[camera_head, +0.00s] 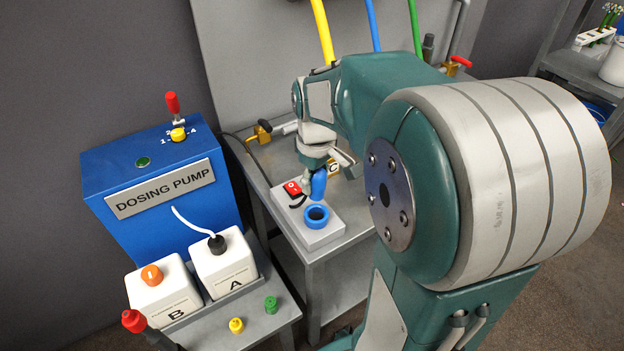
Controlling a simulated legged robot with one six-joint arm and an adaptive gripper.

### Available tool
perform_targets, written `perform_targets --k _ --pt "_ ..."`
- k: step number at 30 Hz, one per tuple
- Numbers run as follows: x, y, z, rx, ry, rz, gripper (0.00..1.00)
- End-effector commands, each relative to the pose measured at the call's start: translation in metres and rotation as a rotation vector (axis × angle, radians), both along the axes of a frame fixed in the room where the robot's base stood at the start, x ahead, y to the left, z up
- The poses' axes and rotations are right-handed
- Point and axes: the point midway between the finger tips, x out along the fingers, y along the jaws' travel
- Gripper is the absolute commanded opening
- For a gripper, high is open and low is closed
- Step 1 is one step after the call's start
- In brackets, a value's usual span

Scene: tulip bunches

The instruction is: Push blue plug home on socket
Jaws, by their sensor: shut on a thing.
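The blue plug (318,185) is held upright or nearly so in my gripper (315,174), which points down and is shut on it. The socket (316,215) is a blue ring with a dark opening on top of a light grey block (328,234). The plug shows just behind the ring in the picture, and its lower end is close to the ring's far rim. I cannot tell whether they touch. The plug's upper part and part of the fingers are hidden or too small to make out.
A blue dosing pump (160,180) stands at left, with white canisters A (222,262) and B (163,292) in front. Yellow (236,325) and green (271,304) caps sit nearby. My arm covers the right.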

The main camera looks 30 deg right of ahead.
Motion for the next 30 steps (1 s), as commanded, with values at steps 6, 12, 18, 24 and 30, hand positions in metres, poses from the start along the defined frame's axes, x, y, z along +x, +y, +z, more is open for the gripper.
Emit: perform_targets --k 6,12,18,24,30 --pt "0.0 0.001 -0.007 0.0 0.002 0.001 0.04" --pt "0.0 0.001 -0.023 0.0 0.002 0.001 0.04" --pt "0.0 0.001 -0.039 0.0 0.002 0.001 0.04" --pt "0.0 0.001 -0.049 0.0 0.001 0.001 0.04" --pt "0.0 0.001 -0.05 0.0 0.001 0.001 0.04"
